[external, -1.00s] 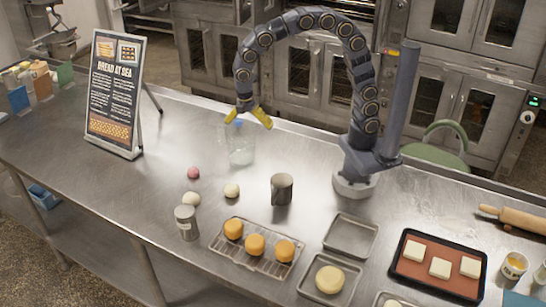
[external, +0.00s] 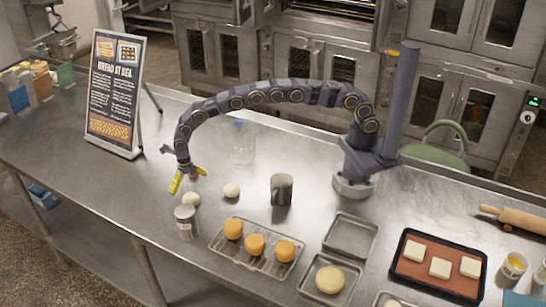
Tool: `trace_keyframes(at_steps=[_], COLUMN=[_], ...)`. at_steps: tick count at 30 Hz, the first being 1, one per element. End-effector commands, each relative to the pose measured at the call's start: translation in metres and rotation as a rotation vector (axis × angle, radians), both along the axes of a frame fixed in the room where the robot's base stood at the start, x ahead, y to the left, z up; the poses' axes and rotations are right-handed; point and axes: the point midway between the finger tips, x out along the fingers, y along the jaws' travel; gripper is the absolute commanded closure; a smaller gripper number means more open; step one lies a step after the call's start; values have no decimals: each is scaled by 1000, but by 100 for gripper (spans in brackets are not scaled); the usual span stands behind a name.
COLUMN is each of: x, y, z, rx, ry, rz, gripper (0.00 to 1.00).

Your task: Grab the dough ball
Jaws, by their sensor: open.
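My gripper (external: 188,181), with yellow fingers, is open and points down at the left of the steel counter. A small white dough ball (external: 191,198) lies just below and in front of the fingers in the picture; I see no contact. A second pale ball (external: 231,191) lies to the right of my gripper. A pink ball (external: 194,177) is mostly hidden behind the fingers. A larger pale dough round (external: 330,279) sits in a square tin (external: 307,286) at the front right. My gripper holds nothing that I can see.
A metal canister (external: 186,224) stands close in front of my gripper. A clear jar (external: 242,150), a dark mug (external: 281,190) and a wire rack (external: 217,243) with orange-topped buns are to the right. A sign (external: 115,95) stands behind left. Counter left of the canister is clear.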

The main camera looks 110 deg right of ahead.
Motion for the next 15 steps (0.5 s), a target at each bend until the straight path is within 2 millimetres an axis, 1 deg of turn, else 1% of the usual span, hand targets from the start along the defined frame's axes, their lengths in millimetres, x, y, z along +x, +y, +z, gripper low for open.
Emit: trace_keyframes(at_steps=[1, 3, 8, 15], x=[-1, -1, 0, 1], y=[0, 0, -2, -6], z=[-7, -15, -27, -61], rx=[1, 0, 0, -1], ry=[5, 6, 2, 1], rz=[1, 0, -1, -1], gripper=[1, 1, 1, 1])
